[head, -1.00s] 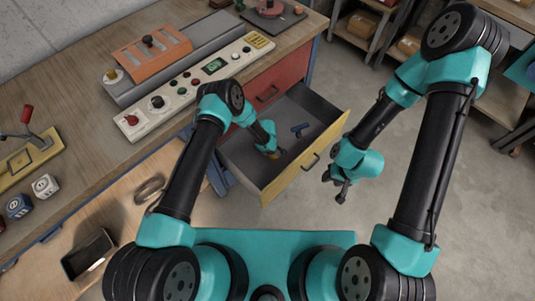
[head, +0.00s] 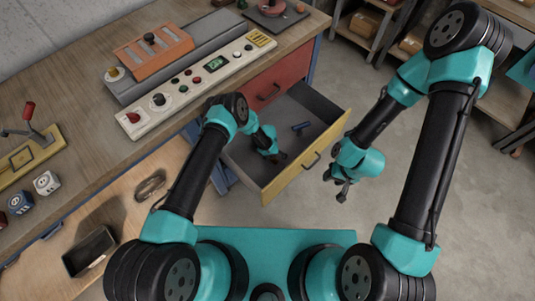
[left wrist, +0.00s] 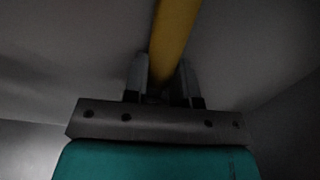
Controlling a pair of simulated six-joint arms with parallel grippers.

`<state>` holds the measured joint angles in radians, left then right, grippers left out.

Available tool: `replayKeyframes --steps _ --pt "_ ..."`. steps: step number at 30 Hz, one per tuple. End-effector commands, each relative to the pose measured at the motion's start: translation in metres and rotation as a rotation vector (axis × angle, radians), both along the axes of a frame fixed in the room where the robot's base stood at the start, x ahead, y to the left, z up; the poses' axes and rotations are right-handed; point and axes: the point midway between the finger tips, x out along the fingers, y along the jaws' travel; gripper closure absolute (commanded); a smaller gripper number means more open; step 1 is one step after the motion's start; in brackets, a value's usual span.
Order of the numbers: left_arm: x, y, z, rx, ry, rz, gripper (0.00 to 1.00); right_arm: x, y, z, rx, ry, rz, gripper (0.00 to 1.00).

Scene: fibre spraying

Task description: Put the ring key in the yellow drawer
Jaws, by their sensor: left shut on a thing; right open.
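The yellow drawer (head: 306,172) stands pulled out below the bench, with a yellow front and a dark inside. My left gripper (head: 280,157) is down inside it, behind the front wall. In the left wrist view its fingers (left wrist: 161,85) are shut on a yellow bar (left wrist: 176,30) that runs up out of the picture. The bar may be the ring key; its ends are hidden and no ring shows.
The workbench (head: 75,90) carries a control panel (head: 205,80). A lower wooden shelf holds a dark box (head: 90,252) and a looped item (head: 150,185). The floor right of the drawer is clear.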

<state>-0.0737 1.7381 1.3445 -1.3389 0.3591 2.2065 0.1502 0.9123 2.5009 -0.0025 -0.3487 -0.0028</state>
Motion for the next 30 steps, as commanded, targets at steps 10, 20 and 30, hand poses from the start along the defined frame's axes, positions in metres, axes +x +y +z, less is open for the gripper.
replayKeyframes --steps 10,20,30 --pt "0.000 0.000 -0.003 0.000 0.000 0.000 0.68 0.000 0.000 0.000 0.000 0.000 0.000 0.57" --pt "0.000 0.000 -0.003 0.000 0.000 0.000 0.49 0.000 0.000 0.000 0.000 0.000 0.000 0.57" --pt "0.001 0.000 0.009 0.000 -0.001 -0.001 0.49 0.000 0.000 0.000 0.000 0.000 0.000 0.57"
